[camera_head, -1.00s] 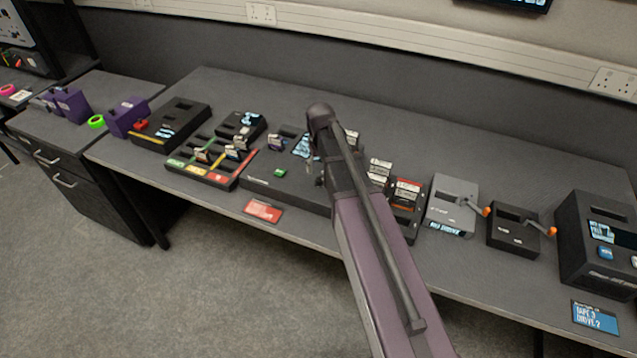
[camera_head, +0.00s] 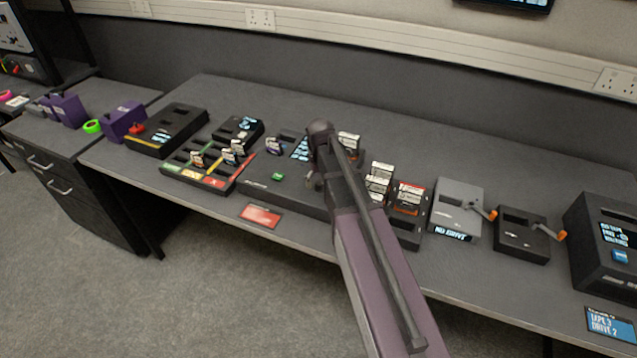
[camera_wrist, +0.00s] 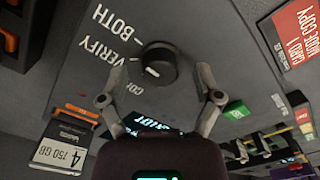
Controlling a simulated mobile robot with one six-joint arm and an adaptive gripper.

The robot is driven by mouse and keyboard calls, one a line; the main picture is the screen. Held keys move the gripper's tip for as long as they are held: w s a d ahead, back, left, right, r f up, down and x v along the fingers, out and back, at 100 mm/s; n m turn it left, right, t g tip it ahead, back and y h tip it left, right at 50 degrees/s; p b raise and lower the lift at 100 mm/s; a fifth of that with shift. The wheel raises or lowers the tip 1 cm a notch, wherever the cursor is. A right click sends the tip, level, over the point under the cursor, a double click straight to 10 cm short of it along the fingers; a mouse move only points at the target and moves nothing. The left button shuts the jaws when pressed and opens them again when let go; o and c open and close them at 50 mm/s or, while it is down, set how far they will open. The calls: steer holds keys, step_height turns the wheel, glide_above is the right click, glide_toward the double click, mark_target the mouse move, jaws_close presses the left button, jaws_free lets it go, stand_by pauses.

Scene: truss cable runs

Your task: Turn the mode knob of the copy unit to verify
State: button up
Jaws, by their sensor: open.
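The copy unit (camera_head: 262,170) is a wide dark box in the middle of the bench, partly hidden by my arm in the head view. Its mode knob (camera_wrist: 160,62) is round and black in the wrist view, with a white mark on its lower-left side. The labels BOTH, VERIFY (camera_wrist: 121,60) and COPY lie around its left side; COPY is partly covered by a finger. My gripper (camera_wrist: 161,69) is open, one finger on each side of the knob, with visible gaps. The head view mostly hides the fingers behind my arm.
In the head view, cartridge slots (camera_head: 408,200), a grey device (camera_head: 458,205) and a black device (camera_head: 522,238) with orange-tipped levers stand to the right. A red card (camera_head: 261,216) is at the front edge.

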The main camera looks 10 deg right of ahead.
steer(key=shift+c, duration=0.2)
steer(key=shift+a, duration=0.1)
jaws_close()
steer(key=shift+n, duration=0.4)
steer(key=n, duration=0.8)
steer(key=shift+s, duration=0.1)
stand_by(0.4)
